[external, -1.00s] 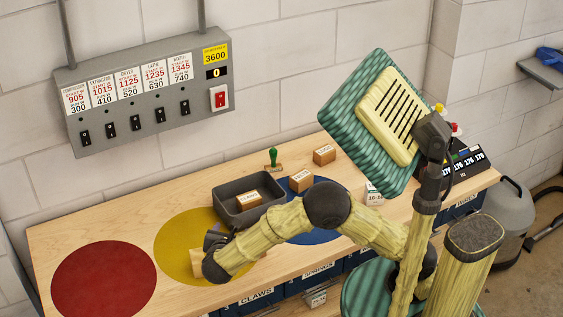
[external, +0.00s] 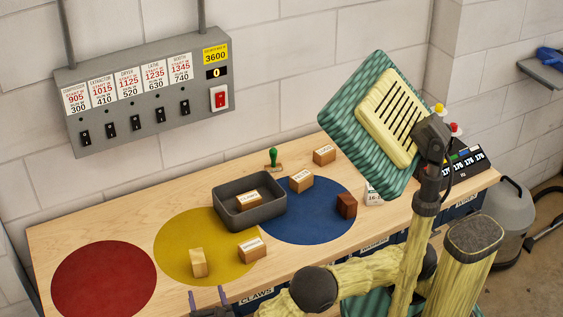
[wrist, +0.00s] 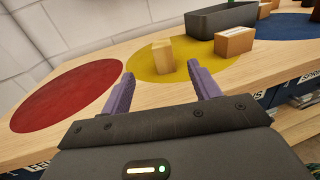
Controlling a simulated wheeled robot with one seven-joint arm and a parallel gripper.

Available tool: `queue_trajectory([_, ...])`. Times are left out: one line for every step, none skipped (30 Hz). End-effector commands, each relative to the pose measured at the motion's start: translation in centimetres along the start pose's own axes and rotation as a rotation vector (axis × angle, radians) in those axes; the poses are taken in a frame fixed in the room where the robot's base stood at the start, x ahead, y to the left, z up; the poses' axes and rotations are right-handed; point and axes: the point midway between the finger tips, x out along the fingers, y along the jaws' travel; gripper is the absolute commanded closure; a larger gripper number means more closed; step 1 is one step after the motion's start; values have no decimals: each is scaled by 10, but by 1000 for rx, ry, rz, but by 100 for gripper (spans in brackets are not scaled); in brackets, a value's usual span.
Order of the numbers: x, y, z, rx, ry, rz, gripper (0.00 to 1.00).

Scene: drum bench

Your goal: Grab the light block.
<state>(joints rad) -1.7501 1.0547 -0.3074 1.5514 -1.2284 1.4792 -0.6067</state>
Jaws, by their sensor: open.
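A pale wooden block (external: 198,262) stands upright on the front left part of the yellow circle (external: 172,247); it carries no label that I can see. The block also shows in the wrist view (wrist: 163,57), ahead of my fingers and between their tips in the picture. My gripper (external: 208,293) is at the bench's front edge, only partly in the external frame. In the wrist view my gripper (wrist: 160,76) has its two purple fingers wide apart, with nothing between them. The block is apart from the fingers.
A labelled box (external: 252,248) stands right of the block. A dark grey tray (external: 270,211) holding a labelled box lies behind. A dark brown block (external: 347,205) and another labelled box (external: 300,181) are at the blue circle (external: 305,233). The red circle (external: 103,280) is bare.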

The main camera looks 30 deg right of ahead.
Motion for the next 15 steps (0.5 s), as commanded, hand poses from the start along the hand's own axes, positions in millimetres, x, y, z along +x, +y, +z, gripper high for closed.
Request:
queue_trajectory([-1,1,-6,0,0,2,38])
queue_trajectory([-1,1,-8,1,0,3,38])
queue_trajectory([-1,1,-9,3,1,4,38])
queue_trajectory([-2,1,-9,3,1,5,38])
queue_trajectory([-2,1,-9,3,1,5,38])
queue_trajectory([-2,1,-9,3,1,6,38])
queue_trajectory([-2,1,-9,3,1,6,38])
queue_trajectory([-2,2,-9,3,1,7,38])
queue_trajectory([-2,1,-9,3,2,7,38])
queue_trajectory([-2,1,-9,3,2,6,38])
queue_trajectory([-1,1,-9,3,1,6,38])
queue_trajectory([0,1,-8,3,1,4,38])
queue_trajectory([2,1,-8,3,1,3,38])
queue_trajectory([5,1,-8,3,1,2,38])
queue_trajectory([9,1,-8,2,1,0,38])
